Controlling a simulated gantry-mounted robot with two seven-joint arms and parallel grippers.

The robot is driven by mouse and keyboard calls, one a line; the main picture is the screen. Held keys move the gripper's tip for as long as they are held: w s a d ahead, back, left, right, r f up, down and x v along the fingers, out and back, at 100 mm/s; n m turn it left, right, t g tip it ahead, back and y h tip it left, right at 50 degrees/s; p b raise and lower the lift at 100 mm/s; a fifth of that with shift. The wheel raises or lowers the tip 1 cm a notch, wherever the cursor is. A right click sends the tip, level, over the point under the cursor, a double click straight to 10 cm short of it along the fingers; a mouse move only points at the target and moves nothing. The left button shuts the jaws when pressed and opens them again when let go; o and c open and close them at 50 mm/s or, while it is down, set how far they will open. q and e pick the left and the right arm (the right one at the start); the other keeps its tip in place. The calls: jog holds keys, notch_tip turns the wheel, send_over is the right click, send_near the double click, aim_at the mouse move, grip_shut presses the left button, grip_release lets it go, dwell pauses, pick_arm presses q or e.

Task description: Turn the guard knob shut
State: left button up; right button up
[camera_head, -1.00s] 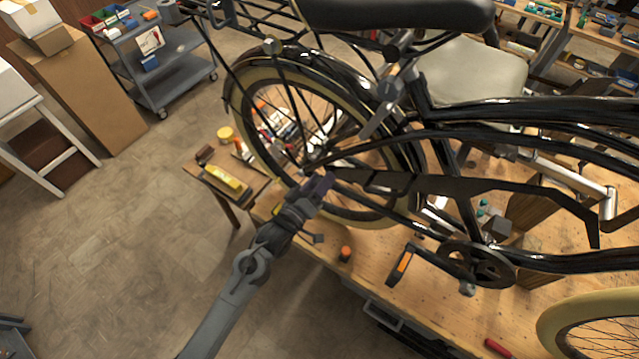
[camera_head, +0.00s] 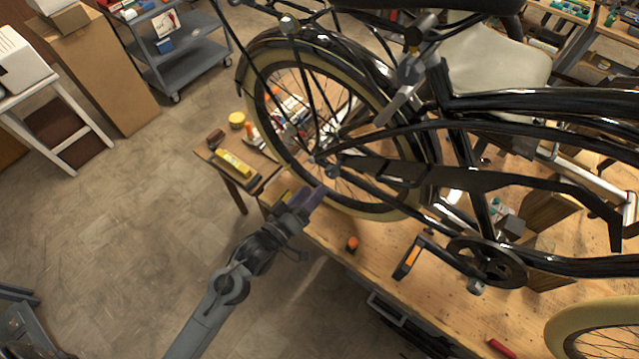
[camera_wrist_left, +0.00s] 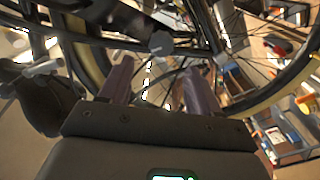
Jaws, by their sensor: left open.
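The black chain guard (camera_head: 440,176) runs along the side of the black bike frame, from near the rear wheel's hub to the crank. A small grey rounded part, possibly the guard knob (camera_wrist_left: 160,42), shows just beyond my fingertips in the left wrist view. I cannot tell which way it is turned. My left gripper (camera_head: 312,196) is open and empty beside the rear wheel (camera_head: 262,130), a little below and left of the hub. Its two purple fingers also show apart in the left wrist view (camera_wrist_left: 159,68). My right gripper is not in view.
The bike stands over a wooden workbench (camera_head: 390,250) with an orange-topped item (camera_head: 352,243) near its edge. A pedal (camera_head: 408,258) sticks out at the crank. A small side table holds a yellow item (camera_head: 232,162).

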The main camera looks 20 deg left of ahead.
aim_at(329, 176)
pick_arm(q)
jog(key=shift+v, duration=1)
jog(key=w+m, duration=0.3)
jog(key=w+d+m, duration=0.1)
jog(key=w+m, duration=0.1)
jog(key=w, duration=0.1)
jog(key=w+d+m+p, duration=0.1)
jog(key=w+m, duration=0.2)
jog(key=w, duration=0.1)
jog(key=shift+d+f+m, duration=0.2)
jog(key=shift+f+m, duration=0.1)
jog(key=shift+f, duration=0.05)
